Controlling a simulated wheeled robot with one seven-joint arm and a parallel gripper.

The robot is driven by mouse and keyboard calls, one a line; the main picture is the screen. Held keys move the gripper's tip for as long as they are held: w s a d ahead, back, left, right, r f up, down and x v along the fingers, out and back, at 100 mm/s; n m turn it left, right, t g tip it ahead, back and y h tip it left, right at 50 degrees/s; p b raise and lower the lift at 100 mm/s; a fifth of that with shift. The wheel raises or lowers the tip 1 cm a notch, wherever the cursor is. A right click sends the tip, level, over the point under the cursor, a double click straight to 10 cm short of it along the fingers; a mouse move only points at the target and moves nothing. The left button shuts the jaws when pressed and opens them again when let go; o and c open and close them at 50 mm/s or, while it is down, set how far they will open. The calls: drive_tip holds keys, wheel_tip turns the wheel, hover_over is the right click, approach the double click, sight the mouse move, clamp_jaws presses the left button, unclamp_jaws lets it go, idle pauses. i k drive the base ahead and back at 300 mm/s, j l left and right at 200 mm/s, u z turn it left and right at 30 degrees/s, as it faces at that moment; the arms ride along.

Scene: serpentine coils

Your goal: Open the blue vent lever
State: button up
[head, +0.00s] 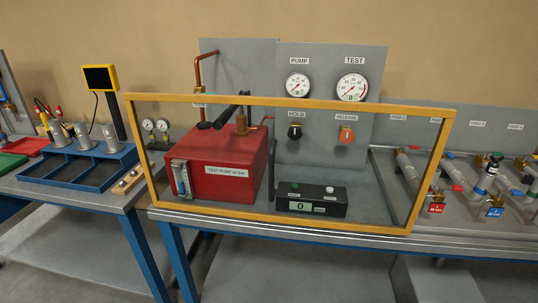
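At the right, a sloped grey panel carries pipes and small coloured valve levers. A small blue lever-like piece (481,191) sits beside a pipe there, above a blue tag (494,211). It is too small to tell whether this is the vent lever or how it is turned. A red lever-like piece (458,188) lies to its left, above a red tag (436,208). My gripper is not in view.
A yellow-framed clear screen (290,222) stands before a red test pump box (215,165) and a black display unit (311,202). Gauges (351,87) are on the grey backboard. A blue tray (80,168) with metal cylinders is at the left. Floor shows in front.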

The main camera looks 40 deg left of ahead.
sight(501, 193)
drive_tip(key=u, duration=1.75)
drive_tip(key=z, duration=1.5)
drive_tip(key=i+j+u, duration=0.25)
drive_tip(key=i+j, duration=0.2)
drive_tip(key=i, duration=0.2)
